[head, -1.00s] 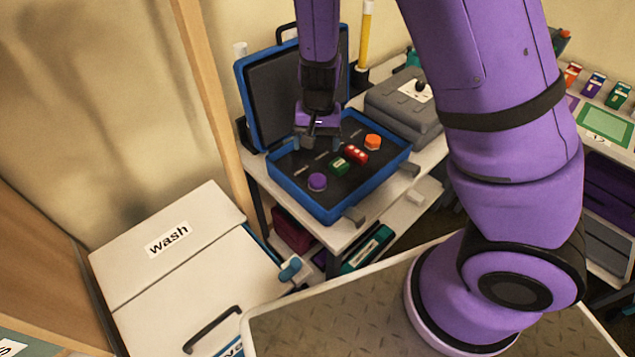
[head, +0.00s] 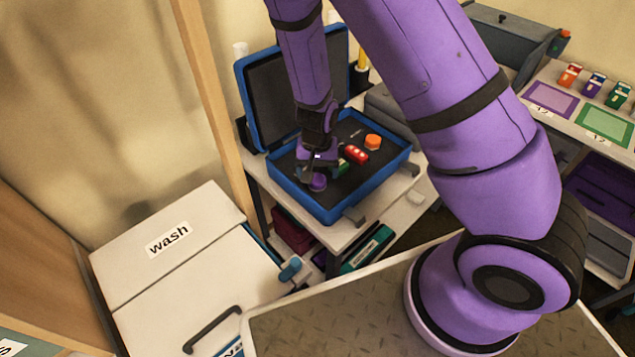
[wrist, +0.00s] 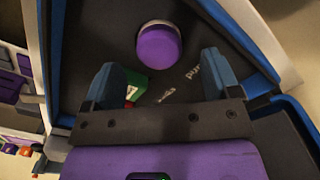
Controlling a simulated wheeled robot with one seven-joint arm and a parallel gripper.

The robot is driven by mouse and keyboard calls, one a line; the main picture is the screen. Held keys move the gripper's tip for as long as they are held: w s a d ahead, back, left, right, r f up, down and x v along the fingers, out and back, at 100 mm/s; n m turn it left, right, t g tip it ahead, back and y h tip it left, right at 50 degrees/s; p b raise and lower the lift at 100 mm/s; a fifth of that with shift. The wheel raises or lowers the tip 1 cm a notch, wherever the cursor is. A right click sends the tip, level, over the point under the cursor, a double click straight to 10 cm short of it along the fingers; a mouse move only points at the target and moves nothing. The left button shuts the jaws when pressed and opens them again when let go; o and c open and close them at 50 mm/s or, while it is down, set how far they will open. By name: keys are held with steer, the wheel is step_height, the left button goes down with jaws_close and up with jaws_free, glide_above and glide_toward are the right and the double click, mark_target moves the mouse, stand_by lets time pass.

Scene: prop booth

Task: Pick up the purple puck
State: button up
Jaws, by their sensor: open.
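The purple puck (head: 317,182) sits in the open blue case (head: 335,213), on its dark lining, near the front left wall. In the wrist view the puck (wrist: 159,46) lies beyond my fingertips, roughly midway between their lines and not between the fingers. My gripper (head: 318,170) is open and empty, low over the case and close to the puck. In the wrist view its two blue-grey fingers (wrist: 158,82) are spread. A green block (wrist: 128,84) lies by the left finger there, partly hidden.
A red piece (head: 355,154) and an orange piece (head: 372,142) lie further right in the case. The raised lid (head: 258,98) stands behind my gripper. The case's walls surround the puck. A white "wash" bin (head: 165,262) stands at the left.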

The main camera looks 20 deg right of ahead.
mark_target(317, 178)
steer(key=shift+f, duration=1.5)
steer(key=shift+s, duration=0.1)
steer(key=c, duration=1)
steer(key=shift+c, duration=0.2)
steer(key=shift+r, duration=0.15)
